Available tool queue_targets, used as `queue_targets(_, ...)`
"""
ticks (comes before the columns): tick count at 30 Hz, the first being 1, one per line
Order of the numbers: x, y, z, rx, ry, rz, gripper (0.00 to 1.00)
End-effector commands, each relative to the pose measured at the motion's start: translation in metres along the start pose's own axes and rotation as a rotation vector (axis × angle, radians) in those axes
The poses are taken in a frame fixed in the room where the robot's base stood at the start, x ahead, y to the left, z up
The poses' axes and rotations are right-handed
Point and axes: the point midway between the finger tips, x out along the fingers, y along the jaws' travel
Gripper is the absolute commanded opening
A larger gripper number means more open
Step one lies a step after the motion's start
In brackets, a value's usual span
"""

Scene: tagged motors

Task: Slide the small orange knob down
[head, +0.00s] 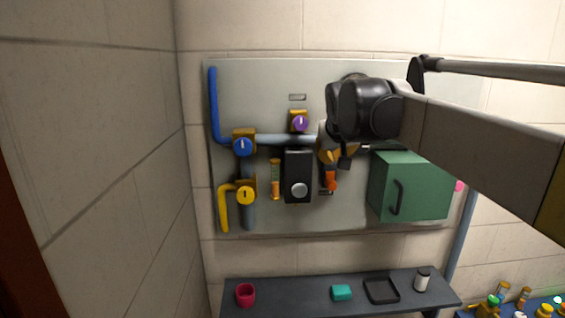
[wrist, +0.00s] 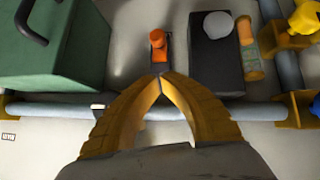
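The small orange knob (head: 331,179) sticks out from a small slider on the wall panel, right of the black box. In the wrist view the knob (wrist: 157,39) stands on an orange and dark slider plate (wrist: 167,52). My gripper (head: 334,163) is in front of the panel, just above the knob in the head view. In the wrist view, which shows the panel upside down, my gripper's yellow fingertips (wrist: 160,78) meet with nothing between them. They appear apart from the knob. The depth of the gap is hard to tell.
A black box with a grey dial (head: 299,190) is left of the knob. A green cabinet (head: 412,187) with a dark handle is to its right. A grey pipe (wrist: 250,108) runs behind my fingers. A shelf (head: 300,297) stands below the panel.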

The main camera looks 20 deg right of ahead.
Motion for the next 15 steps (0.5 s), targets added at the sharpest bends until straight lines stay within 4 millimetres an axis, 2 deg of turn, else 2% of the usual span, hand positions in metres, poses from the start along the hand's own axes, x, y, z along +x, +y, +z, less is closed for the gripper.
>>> queue_targets(3,-0.025,-0.001,0.004,-0.001,0.0,0.0,0.0)
queue_targets(7,-0.05,-0.001,0.004,-0.002,0.0,0.0,0.0)
queue_targets(12,-0.068,-0.001,0.003,-0.001,0.0,0.0,0.0)
queue_targets(15,-0.073,-0.001,0.003,-0.001,0.0,0.0,0.0)
